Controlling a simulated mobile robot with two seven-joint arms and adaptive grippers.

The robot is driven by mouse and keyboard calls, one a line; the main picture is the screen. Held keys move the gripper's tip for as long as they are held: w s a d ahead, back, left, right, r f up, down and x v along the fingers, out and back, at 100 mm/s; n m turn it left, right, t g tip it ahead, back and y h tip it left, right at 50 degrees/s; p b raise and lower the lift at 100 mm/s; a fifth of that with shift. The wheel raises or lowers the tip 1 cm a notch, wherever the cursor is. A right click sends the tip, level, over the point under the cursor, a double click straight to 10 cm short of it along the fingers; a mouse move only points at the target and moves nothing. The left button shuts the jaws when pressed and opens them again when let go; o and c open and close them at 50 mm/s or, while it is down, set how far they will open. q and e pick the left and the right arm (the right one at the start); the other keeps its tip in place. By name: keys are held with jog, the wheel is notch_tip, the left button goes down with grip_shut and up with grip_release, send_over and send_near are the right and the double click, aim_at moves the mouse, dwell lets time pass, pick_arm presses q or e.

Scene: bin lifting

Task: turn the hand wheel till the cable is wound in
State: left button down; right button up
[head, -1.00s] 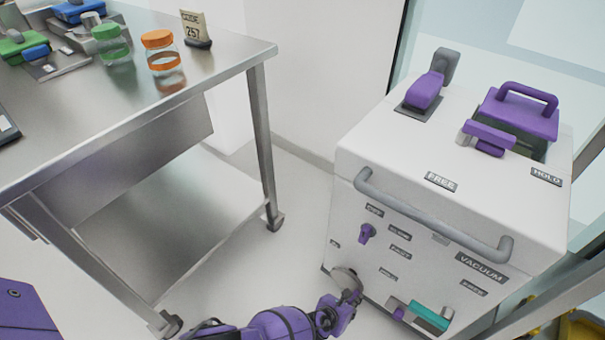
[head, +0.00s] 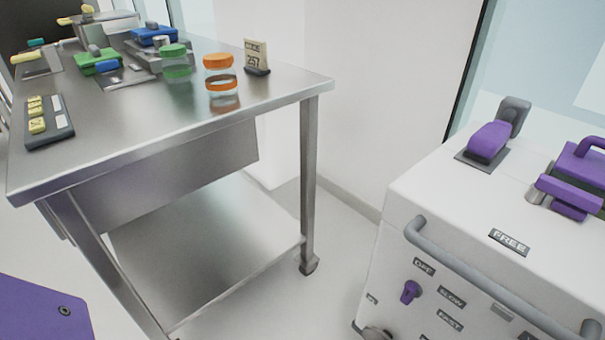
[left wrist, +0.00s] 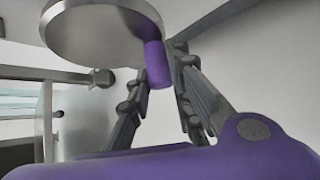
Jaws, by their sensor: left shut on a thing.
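The hand wheel is a grey metal disc (left wrist: 100,28) with a purple knob (left wrist: 157,62) hanging from its rim, at the top of the left wrist view. My left gripper (left wrist: 160,84) has its dark fingers on both sides of the knob and is shut on it. In the head view only the top of the wheel (head: 376,334) shows, at the bottom edge low on the white machine (head: 400,265). My left gripper is out of the head view. My right gripper is in neither view. I cannot make out a cable.
The machine has a grey rail (head: 470,272), a small purple switch (head: 410,292) and purple parts on top. A steel table (head: 150,120) stands to the left with jars, a code card (head: 256,57) and a keypad (head: 48,122). Floor shows between them.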

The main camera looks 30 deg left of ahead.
pick_arm(q)
jog(key=shift+w+r+y, duration=0.3)
jog(key=shift+w+r, duration=0.05)
jog(key=shift+w, duration=0.3)
jog(key=c, duration=1.7)
grip_release()
jog(key=shift+d, duration=0.1)
